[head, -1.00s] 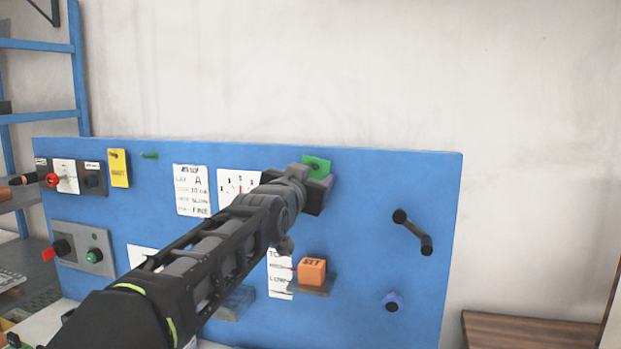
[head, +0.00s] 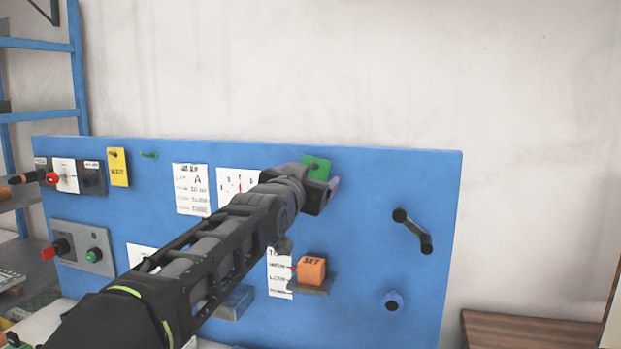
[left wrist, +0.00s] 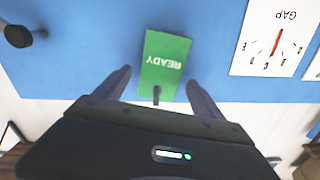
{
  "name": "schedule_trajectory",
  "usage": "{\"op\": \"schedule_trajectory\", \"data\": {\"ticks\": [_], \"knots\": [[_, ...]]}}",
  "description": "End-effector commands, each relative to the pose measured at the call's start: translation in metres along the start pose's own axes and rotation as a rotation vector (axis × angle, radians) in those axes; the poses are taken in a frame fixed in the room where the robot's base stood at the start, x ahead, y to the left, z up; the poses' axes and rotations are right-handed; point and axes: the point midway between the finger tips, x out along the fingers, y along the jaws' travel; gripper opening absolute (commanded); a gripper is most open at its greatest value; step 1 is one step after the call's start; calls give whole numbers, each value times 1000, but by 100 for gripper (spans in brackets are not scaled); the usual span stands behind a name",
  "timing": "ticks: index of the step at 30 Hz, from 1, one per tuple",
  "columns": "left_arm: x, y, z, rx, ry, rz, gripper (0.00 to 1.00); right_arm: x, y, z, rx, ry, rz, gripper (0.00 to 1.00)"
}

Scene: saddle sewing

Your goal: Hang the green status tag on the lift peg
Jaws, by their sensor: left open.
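The green status tag (head: 317,168) hangs near the top edge of the blue board, partly hidden behind my left gripper in the head view. In the left wrist view the tag (left wrist: 165,62) reads "READY" upside down, with a dark peg at its end. My left gripper (head: 325,187) is at the tag. Its fingers (left wrist: 160,84) are open, one on each side of the tag and apart from it. A bare green peg (head: 149,155) is at the upper left of the board, right of the yellow tag (head: 118,167). My right gripper is not in view.
The blue board (head: 370,190) carries a black handle (head: 413,231), a blue knob (head: 391,300), an orange "SET" block (head: 311,270) on a small ledge, a dial card (head: 236,184) and a switch box (head: 82,247). A wooden surface (head: 520,332) lies at lower right.

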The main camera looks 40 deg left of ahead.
Motion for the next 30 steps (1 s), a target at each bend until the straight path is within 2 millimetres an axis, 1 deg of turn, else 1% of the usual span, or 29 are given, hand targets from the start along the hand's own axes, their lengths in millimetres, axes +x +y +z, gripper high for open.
{"op": "schedule_trajectory", "data": {"ticks": [5, 9, 12, 15, 18, 30], "knots": [[-21, 2, 1, 0, 6, 1, 79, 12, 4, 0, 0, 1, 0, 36], [-46, 2, 2, 0, 6, 1, 79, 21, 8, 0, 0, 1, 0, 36], [-61, 1, 1, 0, 5, 0, 79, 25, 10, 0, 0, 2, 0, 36], [-70, 0, 1, 0, 3, 0, 79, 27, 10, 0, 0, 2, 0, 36], [-73, 0, 1, -1, 1, 0, 79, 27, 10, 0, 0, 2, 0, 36], [-73, 0, 0, -1, 1, 0, 79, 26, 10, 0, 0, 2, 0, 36]]}}
